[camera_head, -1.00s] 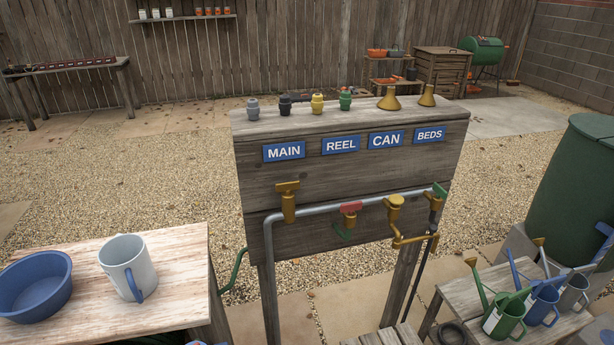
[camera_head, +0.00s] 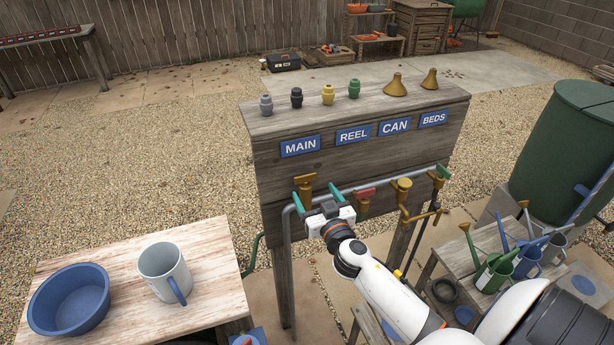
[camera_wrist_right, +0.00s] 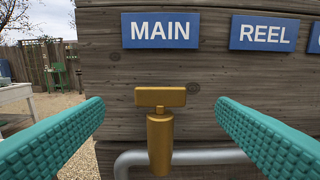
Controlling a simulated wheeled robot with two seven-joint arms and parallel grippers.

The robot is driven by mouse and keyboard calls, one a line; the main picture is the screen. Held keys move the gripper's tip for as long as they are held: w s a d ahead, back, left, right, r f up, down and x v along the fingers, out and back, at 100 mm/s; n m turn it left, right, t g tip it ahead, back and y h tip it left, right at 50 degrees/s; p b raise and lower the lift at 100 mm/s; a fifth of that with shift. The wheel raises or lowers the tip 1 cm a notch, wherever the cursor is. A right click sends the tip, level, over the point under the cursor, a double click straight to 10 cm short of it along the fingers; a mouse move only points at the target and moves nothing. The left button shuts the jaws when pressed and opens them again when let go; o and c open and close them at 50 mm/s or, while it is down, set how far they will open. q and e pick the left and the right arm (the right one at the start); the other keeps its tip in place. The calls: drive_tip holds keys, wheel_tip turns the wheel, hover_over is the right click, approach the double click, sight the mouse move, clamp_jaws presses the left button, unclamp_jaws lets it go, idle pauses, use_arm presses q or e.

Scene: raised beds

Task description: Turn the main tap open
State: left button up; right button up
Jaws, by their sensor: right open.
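The main tap (camera_head: 305,184) is brass with a flat bar handle, on the wooden board below the blue MAIN sign (camera_head: 300,146). In the right wrist view the tap (camera_wrist_right: 160,133) stands upright, its handle (camera_wrist_right: 160,97) lying crosswise. My right gripper (camera_head: 316,201) is open in front of the tap, its teal fingers apart. In the right wrist view the fingers lie left and right of the tap, with clear gaps and no contact. My left gripper is not in view.
A red-handled tap (camera_head: 364,197) and another brass tap (camera_head: 402,190) are to the right. A bench with a blue bowl (camera_head: 68,300) and a mug (camera_head: 165,272) stands at the left. Watering cans (camera_head: 497,268) are at the right.

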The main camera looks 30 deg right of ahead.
sight(306, 178)
drive_tip(key=x, duration=0.4)
drive_tip(key=shift+w+d+p, duration=0.1)
drive_tip(key=shift+w+p, duration=0.25)
drive_tip(key=shift+x, duration=0.85)
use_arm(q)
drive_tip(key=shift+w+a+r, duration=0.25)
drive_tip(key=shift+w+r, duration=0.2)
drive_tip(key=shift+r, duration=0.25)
use_arm(e)
drive_tip(key=c, duration=1)
drive_tip(key=shift+y, duration=0.3)
